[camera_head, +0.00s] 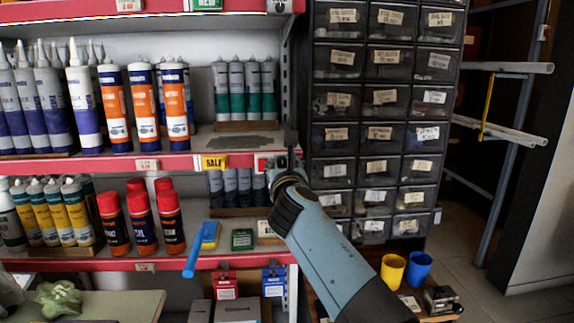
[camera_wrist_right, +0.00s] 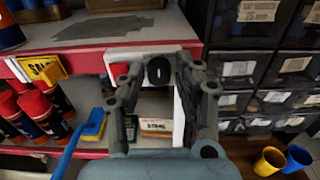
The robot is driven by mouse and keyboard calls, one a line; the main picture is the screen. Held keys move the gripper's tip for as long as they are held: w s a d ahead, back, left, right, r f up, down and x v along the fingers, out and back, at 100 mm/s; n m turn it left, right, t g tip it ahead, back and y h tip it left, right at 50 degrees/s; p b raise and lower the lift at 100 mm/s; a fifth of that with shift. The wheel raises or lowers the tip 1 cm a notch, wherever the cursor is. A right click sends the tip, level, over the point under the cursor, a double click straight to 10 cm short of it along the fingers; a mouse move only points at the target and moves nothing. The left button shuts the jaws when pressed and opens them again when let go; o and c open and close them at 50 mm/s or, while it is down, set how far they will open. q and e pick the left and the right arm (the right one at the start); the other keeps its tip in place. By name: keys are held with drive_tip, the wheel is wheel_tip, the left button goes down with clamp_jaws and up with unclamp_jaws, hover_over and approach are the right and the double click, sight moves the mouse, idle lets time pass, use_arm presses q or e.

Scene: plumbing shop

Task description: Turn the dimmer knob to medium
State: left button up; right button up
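The dimmer knob (camera_wrist_right: 158,70) is a dark, upright oval on a white plate at the shelf's front edge in the right wrist view. In the head view, the white plate (camera_head: 262,162) shows only in part beside my right gripper, and the knob is hidden. My right gripper (camera_head: 287,158) is at the right end of the middle shelf, in front of the plate. In the right wrist view my right gripper (camera_wrist_right: 162,74) is open, with one finger on each side of the knob. Clear gaps show between the fingers and knob. My left gripper is not in view.
A yellow SALE tag (camera_head: 213,162) hangs left of the plate. A drawer cabinet (camera_head: 363,107) stands close on the right. Cartridges and spray cans fill the shelves. Yellow (camera_head: 393,271) and blue (camera_head: 418,268) cups stand low right.

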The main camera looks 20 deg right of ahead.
drive_tip(key=shift+s+r, duration=0.1)
drive_tip(key=shift+c, duration=0.5)
clamp_jaws()
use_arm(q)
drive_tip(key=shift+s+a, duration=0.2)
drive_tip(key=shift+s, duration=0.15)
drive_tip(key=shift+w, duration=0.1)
